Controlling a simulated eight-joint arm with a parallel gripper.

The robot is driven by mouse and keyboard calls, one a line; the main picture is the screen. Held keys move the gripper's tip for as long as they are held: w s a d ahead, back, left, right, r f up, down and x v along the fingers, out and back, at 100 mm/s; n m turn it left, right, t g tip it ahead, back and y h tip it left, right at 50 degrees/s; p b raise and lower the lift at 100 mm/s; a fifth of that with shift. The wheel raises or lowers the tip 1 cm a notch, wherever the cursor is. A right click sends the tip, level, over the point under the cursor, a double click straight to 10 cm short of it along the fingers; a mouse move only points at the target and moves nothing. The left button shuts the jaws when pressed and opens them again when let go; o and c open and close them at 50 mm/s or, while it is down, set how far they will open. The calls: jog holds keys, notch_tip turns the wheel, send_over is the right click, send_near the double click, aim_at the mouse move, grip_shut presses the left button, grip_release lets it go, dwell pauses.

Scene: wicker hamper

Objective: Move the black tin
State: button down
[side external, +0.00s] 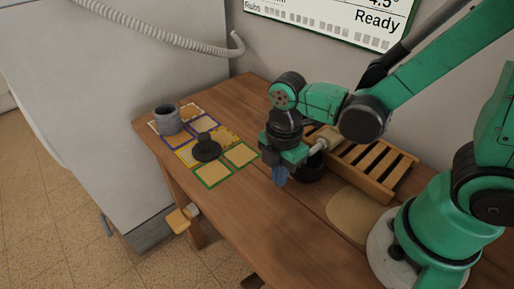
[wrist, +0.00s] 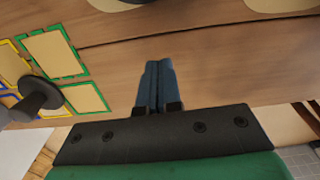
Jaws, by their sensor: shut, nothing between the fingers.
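A low, round black object (side external: 310,170), which looks like the black tin, sits on the table behind my gripper and is partly hidden by it in the side view. My gripper (side external: 279,180) has blue fingers, shut and empty, above the table in front of that object. The shut fingers also show in the wrist view (wrist: 158,66). Another black piece with a wide base and a knob (side external: 206,149) stands among the coloured squares; it shows at left in the wrist view (wrist: 38,97).
A grey pot (side external: 168,120) stands on the squares at the back left. Outlined cards (side external: 214,173) in green, yellow, blue and white cover the left of the table. A slatted wooden rack (side external: 374,164) and a tan round mat (side external: 354,213) lie at right. The front table is clear.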

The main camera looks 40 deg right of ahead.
notch_tip(320, 180, up, 8)
jog(key=w+d+r+m+t, duration=0.1)
jog(key=d+m+t, duration=0.5)
jog(key=m, duration=1.2)
jog(key=shift+w+d+r+t, duration=0.25)
jog(key=shift+w+r+t, duration=0.15)
jog(key=shift+r+t, duration=0.25)
